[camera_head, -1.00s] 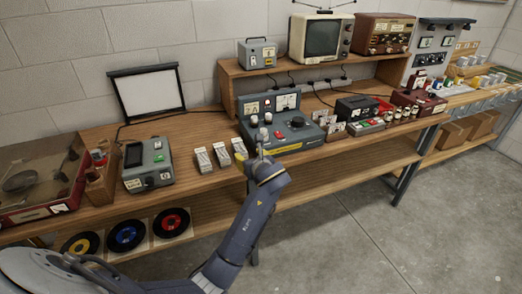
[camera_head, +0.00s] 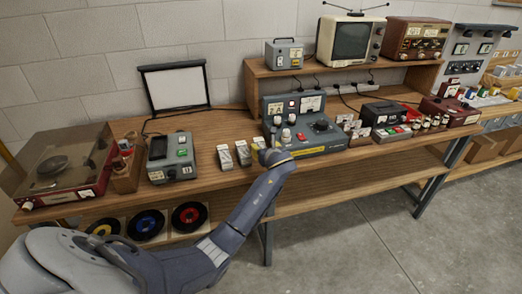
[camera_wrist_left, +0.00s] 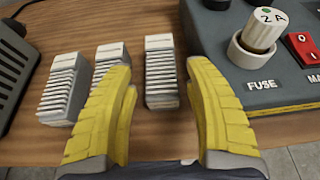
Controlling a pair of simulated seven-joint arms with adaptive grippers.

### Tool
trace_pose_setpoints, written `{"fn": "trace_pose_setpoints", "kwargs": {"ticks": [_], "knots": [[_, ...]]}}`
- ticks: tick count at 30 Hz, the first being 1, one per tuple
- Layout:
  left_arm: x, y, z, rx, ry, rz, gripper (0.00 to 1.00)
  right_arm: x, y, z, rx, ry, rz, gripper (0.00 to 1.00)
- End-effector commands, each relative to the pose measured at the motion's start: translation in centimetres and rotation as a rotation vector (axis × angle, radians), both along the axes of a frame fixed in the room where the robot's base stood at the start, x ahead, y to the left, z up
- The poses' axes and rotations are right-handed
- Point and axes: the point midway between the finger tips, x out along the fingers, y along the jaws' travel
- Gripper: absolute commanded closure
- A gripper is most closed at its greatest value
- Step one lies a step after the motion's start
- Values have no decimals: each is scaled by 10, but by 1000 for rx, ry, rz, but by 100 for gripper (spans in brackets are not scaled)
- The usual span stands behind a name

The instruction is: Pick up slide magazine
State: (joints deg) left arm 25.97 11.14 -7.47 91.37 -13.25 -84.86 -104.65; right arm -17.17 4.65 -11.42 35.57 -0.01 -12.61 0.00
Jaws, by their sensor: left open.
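Three pale ribbed slide magazines stand in a row on the wooden bench, left of the grey console. The left one (camera_wrist_left: 66,88), the middle one (camera_wrist_left: 112,58) and the right one (camera_wrist_left: 160,75) show in the left wrist view. In the head view they are the left (camera_head: 225,157), middle (camera_head: 243,153) and right (camera_head: 258,143) blocks. My left gripper (camera_wrist_left: 158,70) is open with yellow fingers. In the wrist view the right magazine appears between them, without visible contact. In the head view my wrist hides the fingers and part of that magazine. My right gripper is out of view.
The grey console (camera_head: 305,125) with its fuse knob (camera_wrist_left: 262,32) stands close to the right finger. A record player (camera_head: 62,165) is at the far left. Bare bench lies behind the magazines.

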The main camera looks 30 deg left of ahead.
Motion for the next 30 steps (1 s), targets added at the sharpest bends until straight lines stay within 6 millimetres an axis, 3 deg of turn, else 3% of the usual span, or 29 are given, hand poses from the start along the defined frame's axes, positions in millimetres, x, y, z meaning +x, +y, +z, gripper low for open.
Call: {"fn": "trace_pose_setpoints", "kwargs": {"ticks": [15, 27, 30], "knots": [[34, 35, -20, 2, 2, 0, 47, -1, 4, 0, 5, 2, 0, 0], [37, 38, -22, 0, 0, 0, 48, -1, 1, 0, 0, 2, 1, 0], [37, 38, -22, 0, 0, 0, 59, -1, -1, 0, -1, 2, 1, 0]]}}
